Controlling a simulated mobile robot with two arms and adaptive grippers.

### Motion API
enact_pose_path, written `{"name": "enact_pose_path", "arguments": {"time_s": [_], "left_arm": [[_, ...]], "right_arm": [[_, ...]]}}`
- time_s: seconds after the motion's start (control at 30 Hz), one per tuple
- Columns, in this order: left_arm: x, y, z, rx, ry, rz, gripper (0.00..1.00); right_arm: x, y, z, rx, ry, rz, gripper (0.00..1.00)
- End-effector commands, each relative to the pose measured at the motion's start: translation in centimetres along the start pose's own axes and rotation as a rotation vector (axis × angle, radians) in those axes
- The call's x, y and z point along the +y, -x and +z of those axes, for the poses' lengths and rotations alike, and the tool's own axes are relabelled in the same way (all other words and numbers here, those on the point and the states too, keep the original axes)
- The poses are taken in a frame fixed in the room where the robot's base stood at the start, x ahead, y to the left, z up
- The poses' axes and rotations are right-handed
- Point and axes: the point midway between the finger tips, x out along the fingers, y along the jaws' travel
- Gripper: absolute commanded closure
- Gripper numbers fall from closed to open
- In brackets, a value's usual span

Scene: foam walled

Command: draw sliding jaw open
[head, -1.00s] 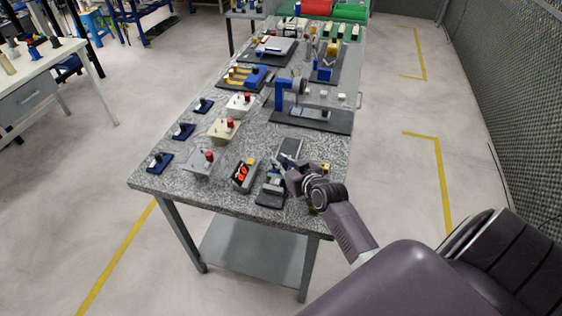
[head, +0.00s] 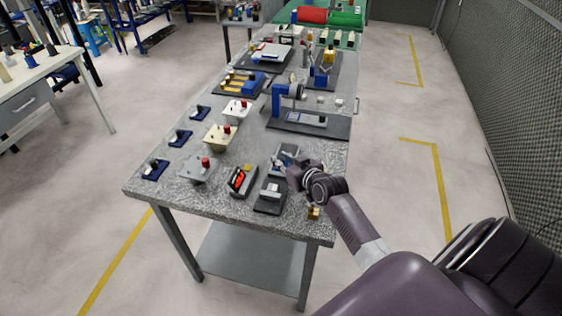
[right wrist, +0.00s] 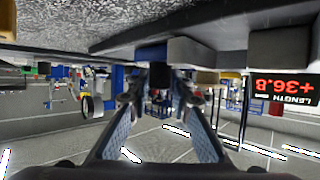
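The measuring device (head: 268,208) has a dark base and light grey jaw blocks (head: 272,188). It lies near the table's front edge in the head view. In the right wrist view the picture is upside down; a grey block (right wrist: 192,52) and a dark block (right wrist: 151,54) show below the dark base (right wrist: 215,27). My right gripper (head: 283,168) is just beyond the device. In the right wrist view its two fingers (right wrist: 158,95) are apart, with a dark piece (right wrist: 158,76) in line with the gap; I cannot tell whether they touch it. My left gripper is out of view.
A display with red digits (head: 240,180) stands left of the device; it reads +36.8 in the right wrist view (right wrist: 284,88). A small yellow block (head: 314,213) lies at the right front edge. A blue-framed fixture (head: 280,105) stands farther back. Several button boxes sit at left.

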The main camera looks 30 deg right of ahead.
Motion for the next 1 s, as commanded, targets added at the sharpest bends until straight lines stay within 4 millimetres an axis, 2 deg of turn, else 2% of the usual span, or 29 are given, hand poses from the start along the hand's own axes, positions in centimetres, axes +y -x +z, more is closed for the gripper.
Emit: {"name": "enact_pose_path", "arguments": {"time_s": [0.03,0.13,0.4,0.53,0.67,1.0], "left_arm": [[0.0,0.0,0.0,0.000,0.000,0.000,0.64],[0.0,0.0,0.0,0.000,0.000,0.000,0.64],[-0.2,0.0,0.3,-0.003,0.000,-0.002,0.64],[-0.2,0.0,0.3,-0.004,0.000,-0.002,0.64],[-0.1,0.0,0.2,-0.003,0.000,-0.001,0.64],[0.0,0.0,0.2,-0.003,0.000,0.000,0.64]], "right_arm": [[0.0,0.0,0.0,0.000,0.000,0.000,0.73],[0.0,0.0,0.0,0.000,0.000,0.000,0.64],[0.0,0.1,0.0,0.000,0.000,0.000,0.64],[0.0,0.8,0.0,0.000,0.000,0.000,0.64],[0.0,2.5,0.1,-0.001,0.001,0.000,0.64],[0.0,9.0,0.1,-0.002,0.002,0.000,0.64]]}}
